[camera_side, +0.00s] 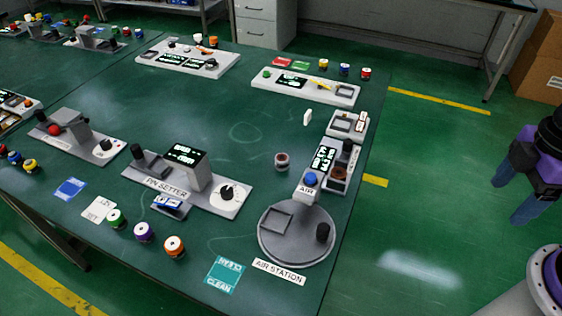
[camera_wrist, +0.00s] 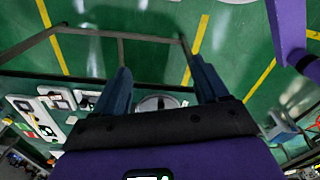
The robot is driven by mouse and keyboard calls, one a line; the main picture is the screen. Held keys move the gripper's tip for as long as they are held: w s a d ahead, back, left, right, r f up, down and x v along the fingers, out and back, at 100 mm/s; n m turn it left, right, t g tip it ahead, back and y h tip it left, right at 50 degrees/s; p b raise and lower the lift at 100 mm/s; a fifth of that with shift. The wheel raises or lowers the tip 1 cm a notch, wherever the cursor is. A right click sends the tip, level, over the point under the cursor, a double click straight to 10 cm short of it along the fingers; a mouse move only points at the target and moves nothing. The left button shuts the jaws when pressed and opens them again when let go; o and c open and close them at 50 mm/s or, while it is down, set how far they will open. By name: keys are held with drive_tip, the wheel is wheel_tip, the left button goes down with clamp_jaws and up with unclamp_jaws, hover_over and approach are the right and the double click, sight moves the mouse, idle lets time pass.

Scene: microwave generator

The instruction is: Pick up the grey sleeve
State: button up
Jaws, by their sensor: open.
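A small grey round piece with a reddish centre (camera_side: 281,161) stands alone on the green table, left of the air station; it looks like the grey sleeve, but it is too small to be sure. The air station (camera_side: 297,256) has a round grey plate with a square recess, a dark cylinder (camera_side: 322,232) and a blue button (camera_side: 310,180). My gripper (camera_side: 511,212) is off the table's right side, above the floor, fingers down, open and empty. In the wrist view my gripper (camera_wrist: 162,75) also shows two blue fingers spread apart with nothing between them.
The pin setter (camera_side: 185,180) stands left of the grey piece, its grey head raised. Several coloured spools (camera_side: 144,232) line the front. A small white upright piece (camera_side: 307,117) and a long grey board (camera_side: 305,86) lie behind.

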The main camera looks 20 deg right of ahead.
drive_tip(key=w+a+f+n+t+h, duration=0.2)
drive_tip(key=w+a+f+n+h, duration=0.15)
drive_tip(key=w+a, duration=0.6)
drive_tip(key=w+a+f+n+t+h, duration=0.2)
drive_tip(key=w+a+n, duration=0.2)
drive_tip(key=w+a, duration=0.55)
drive_tip(key=w+a+f+n+t+h, duration=0.2)
drive_tip(key=w+a+f+n, duration=0.1)
drive_tip(key=w+a, duration=0.65)
drive_tip(key=n+t+h, duration=0.3)
drive_tip(key=n, duration=0.1)
approach(281, 159)
drive_tip(key=w+d, duration=0.1)
drive_tip(key=w+d+f, duration=0.1)
drive_tip(key=d, duration=0.1)
drive_tip(key=shift+d+f+y, duration=0.1)
drive_tip(key=shift+f+y, duration=0.1)
drive_tip(key=shift+y, duration=0.15)
drive_tip(key=shift+w+x, duration=0.2)
drive_tip(key=shift+x, duration=2.4)
drive_tip(key=shift+r, duration=0.1)
drive_tip(key=c, duration=1.2)
